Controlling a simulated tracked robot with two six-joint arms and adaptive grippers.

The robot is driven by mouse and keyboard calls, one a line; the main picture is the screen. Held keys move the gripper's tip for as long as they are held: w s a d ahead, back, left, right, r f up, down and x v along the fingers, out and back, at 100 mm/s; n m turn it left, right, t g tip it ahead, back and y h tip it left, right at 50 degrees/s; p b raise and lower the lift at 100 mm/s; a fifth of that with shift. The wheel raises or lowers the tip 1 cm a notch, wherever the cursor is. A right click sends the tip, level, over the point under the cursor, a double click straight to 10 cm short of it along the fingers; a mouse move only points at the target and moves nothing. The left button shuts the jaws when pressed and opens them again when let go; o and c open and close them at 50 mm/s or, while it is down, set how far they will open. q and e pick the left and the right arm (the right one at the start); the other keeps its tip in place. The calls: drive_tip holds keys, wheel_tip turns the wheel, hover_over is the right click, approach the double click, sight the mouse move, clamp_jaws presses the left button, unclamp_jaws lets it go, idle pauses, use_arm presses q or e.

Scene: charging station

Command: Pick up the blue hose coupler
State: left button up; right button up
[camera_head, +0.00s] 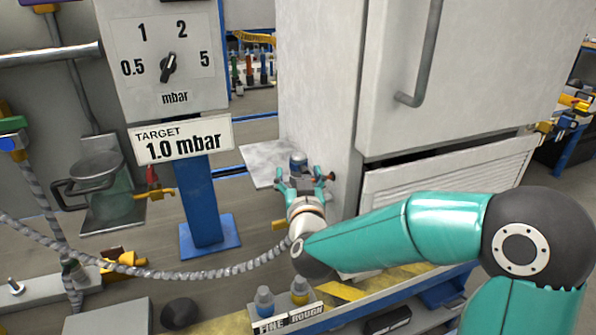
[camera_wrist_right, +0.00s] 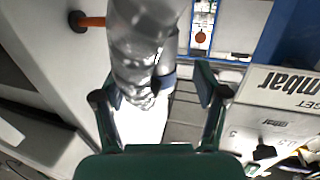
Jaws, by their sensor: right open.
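My right gripper (camera_head: 304,176) is open, with its teal fingers in front of the grey cabinet. A short blue-grey cylinder (camera_head: 298,158), which looks like the blue hose coupler, stands between and just beyond the fingertips. In the right wrist view, the open fingers (camera_wrist_right: 156,92) lie on both sides of a silvery ribbed hose-like piece (camera_wrist_right: 145,45). My left gripper is not in view.
A grey ribbed hose (camera_head: 190,274) sags from the left towards my right wrist. A dial panel (camera_head: 165,58) on a blue post (camera_head: 204,205) stands left; the cabinet (camera_head: 315,90) is close behind.

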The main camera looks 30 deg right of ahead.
sight(299, 173)
drive_tip(key=shift+x, duration=1.55)
clamp_jaws()
